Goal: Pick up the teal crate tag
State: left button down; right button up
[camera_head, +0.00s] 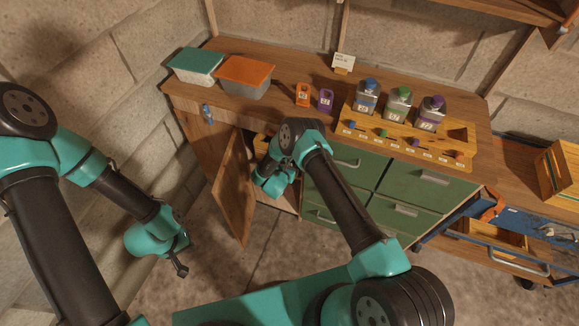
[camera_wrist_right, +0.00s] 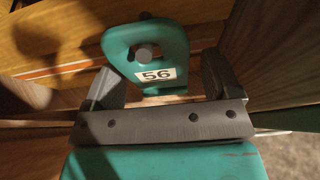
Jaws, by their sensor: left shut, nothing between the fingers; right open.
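The teal crate tag (camera_wrist_right: 168,42) shows in the right wrist view, with a rounded loop top and a white label reading 56. A round grey peg-like end shows inside its loop. My right gripper (camera_wrist_right: 160,82) is open, with one finger on each side of the tag's lower part; I cannot tell whether either touches it. In the head view my right gripper (camera_head: 268,184) is at the open cupboard under the bench, and the tag is hidden there. My left gripper (camera_head: 181,270) is shut and empty, low over the floor at the left.
The open wooden cupboard door (camera_head: 233,188) stands just left of my right gripper. Green drawers (camera_head: 345,165) are to its right. On the bench are an orange tag (camera_head: 303,95), a purple tag (camera_head: 325,100), lidded boxes and a wooden rack (camera_head: 455,133) with bottles.

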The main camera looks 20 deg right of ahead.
dwell(0.4)
jog(key=c, duration=1)
jog(key=shift+r, duration=0.1)
jog(key=shift+r, duration=0.15)
jog(key=shift+s+a+r, duration=0.1)
jog(key=s+a, duration=1)
jog(key=s, duration=0.4)
jog(key=shift+a, duration=0.3)
jog(key=shift+s, duration=0.1)
